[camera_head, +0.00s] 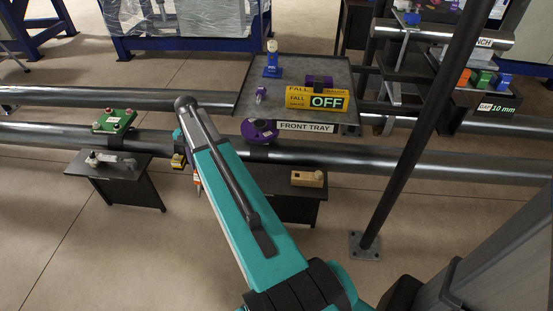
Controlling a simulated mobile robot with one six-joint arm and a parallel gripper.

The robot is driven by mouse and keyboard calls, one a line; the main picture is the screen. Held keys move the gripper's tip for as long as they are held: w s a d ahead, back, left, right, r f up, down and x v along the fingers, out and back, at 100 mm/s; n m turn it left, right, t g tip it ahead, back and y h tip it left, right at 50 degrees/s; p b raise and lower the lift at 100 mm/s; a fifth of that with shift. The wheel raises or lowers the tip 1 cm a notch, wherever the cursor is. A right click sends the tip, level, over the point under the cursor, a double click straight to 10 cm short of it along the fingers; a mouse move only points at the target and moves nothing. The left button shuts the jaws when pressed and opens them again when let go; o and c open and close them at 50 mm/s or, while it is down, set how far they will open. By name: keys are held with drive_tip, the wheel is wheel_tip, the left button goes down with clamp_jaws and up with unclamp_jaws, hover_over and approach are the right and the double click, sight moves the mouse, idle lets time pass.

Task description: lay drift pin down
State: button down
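I cannot identify the drift pin with certainty. A slim piece with an orange-red and pale end (198,187) points downward beside the left edge of my arm, by the front pipe. Its upper part is hidden, and I cannot tell whether it is held. My teal arm reaches forward over the front pipe and hides most of my gripper, so its fingers cannot be made out. The dark front tray (243,108), labelled "FRONT TRAY", lies behind the front pipe. On it are a blue bottle-like object (272,62), a small lilac piece (261,95) and a yellow "OFF" box (300,98).
The front pipe (400,161) and rear pipe (80,96) run across the view. A green block (115,121) sits on the front pipe at left. A purple disc-shaped item (258,131) is by the tray's front edge. A dark upright post (418,135) stands at right.

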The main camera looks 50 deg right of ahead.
drive_tip(key=s+d+f+m+t+y+b, duration=0.1)
drive_tip(key=s+d+f+m+y, duration=0.15)
drive_tip(key=d+f, duration=0.25)
drive_tip(key=s+d+f+m+y+b, duration=0.1)
drive_tip(key=s+d+f+m+y, duration=0.15)
drive_tip(key=d+f+m, duration=0.2)
drive_tip(key=s+d+r+m+t+p, duration=0.1)
drive_tip(key=s+d+r+m+t, duration=0.1)
drive_tip(key=s+d+m+t, duration=0.2)
drive_tip(key=s+d+r+m+t+p, duration=0.1)
drive_tip(key=s+d+r+m+t, duration=0.2)
drive_tip(key=s+d, duration=0.5)
drive_tip(key=d+m+t, duration=0.1)
drive_tip(key=d+m, duration=0.1)
drive_tip(key=d, duration=0.2)
drive_tip(key=shift+s+m+h, duration=0.3)
drive_tip(key=shift+s, duration=0.1)
drive_tip(key=shift+f, duration=0.1)
drive_tip(key=b, duration=0.6)
hover_over(276, 180)
wheel_tip(276, 180, down, 6)
drive_tip(key=shift+r, duration=0.1)
drive_tip(key=shift+f, duration=1.65)
drive_tip(key=shift+d+f, duration=0.1)
drive_tip(key=shift+f, duration=0.15)
